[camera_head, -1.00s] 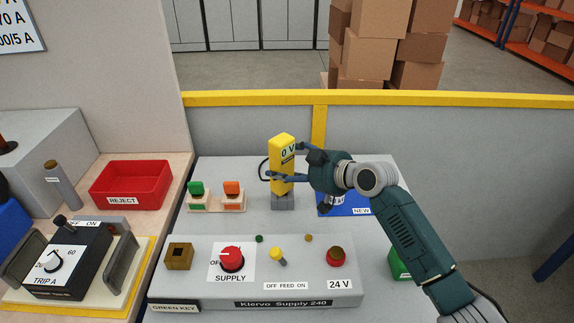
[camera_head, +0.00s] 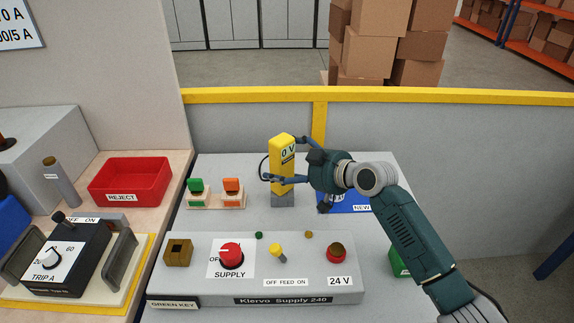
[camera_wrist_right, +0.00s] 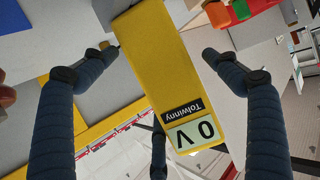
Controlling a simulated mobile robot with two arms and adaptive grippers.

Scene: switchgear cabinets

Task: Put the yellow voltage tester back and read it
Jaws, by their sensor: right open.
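The yellow voltage tester (camera_head: 281,160) stands upright on a small grey block (camera_head: 283,200) at the back of the grey bench. Its display reads 0 V, and the same reading shows upside down in the right wrist view (camera_wrist_right: 191,135). My right gripper (camera_head: 285,160) is open, with its fingers around the tester's upper body. In the right wrist view the fingertips (camera_wrist_right: 157,53) stand apart from the tester on both sides, with visible gaps. The tester's foot in the block is hidden in the wrist view. My left gripper is not in view.
Green and orange blocks (camera_head: 231,187) sit in holders left of the tester. A blue NEW tray (camera_head: 345,205) lies behind my right arm. The supply panel (camera_head: 215,295) with a red knob (camera_head: 231,255) is in front. A red REJECT bin (camera_head: 130,182) stands left.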

